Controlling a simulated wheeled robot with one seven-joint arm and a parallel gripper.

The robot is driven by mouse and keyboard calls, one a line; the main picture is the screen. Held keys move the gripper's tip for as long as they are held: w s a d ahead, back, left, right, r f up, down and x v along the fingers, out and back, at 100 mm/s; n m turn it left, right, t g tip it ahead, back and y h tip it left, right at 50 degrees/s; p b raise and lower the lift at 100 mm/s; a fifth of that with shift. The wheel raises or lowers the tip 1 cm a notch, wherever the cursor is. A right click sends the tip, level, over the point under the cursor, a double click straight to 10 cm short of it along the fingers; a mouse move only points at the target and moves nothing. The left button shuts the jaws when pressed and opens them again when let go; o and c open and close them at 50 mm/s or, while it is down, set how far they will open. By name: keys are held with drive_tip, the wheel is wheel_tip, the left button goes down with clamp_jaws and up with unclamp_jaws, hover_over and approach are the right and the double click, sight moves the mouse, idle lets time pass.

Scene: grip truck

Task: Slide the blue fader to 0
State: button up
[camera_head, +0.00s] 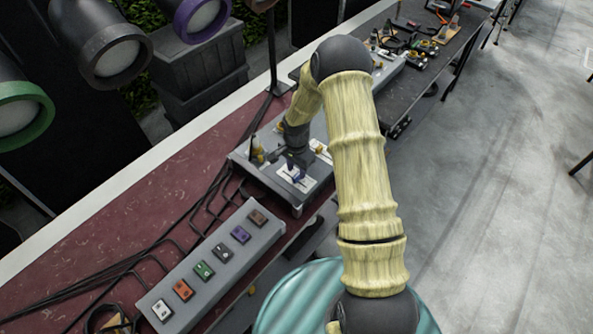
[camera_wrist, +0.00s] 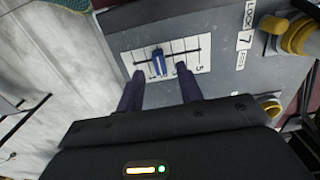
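The blue fader (camera_wrist: 158,62) stands on a white scale plate (camera_wrist: 188,47) with a dark slot line and tick marks. A "5" shows near the plate's right end in the wrist view; the other marks are too small to read. The fader is left of the plate's middle there. My gripper (camera_wrist: 160,70) is open, with one dark finger on each side of the fader and visible gaps; I cannot tell whether either finger touches it. In the head view my gripper (camera_head: 294,160) is over the white plate (camera_head: 311,183) on the grey console (camera_head: 273,182).
Yellow knobs (camera_wrist: 300,36) and a "LOCK 7" label (camera_wrist: 245,35) lie right of the plate in the wrist view. A grey box with several coloured switches (camera_head: 205,270) and loose black cables (camera_head: 150,254) lies at lower left in the head view. Open floor (camera_head: 500,180) is at right.

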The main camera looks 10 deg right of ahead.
sight(297, 178)
drive_tip(key=shift+f+p, duration=0.35)
drive_tip(key=shift+f, duration=1.05)
drive_tip(key=shift+c, duration=0.3)
clamp_jaws()
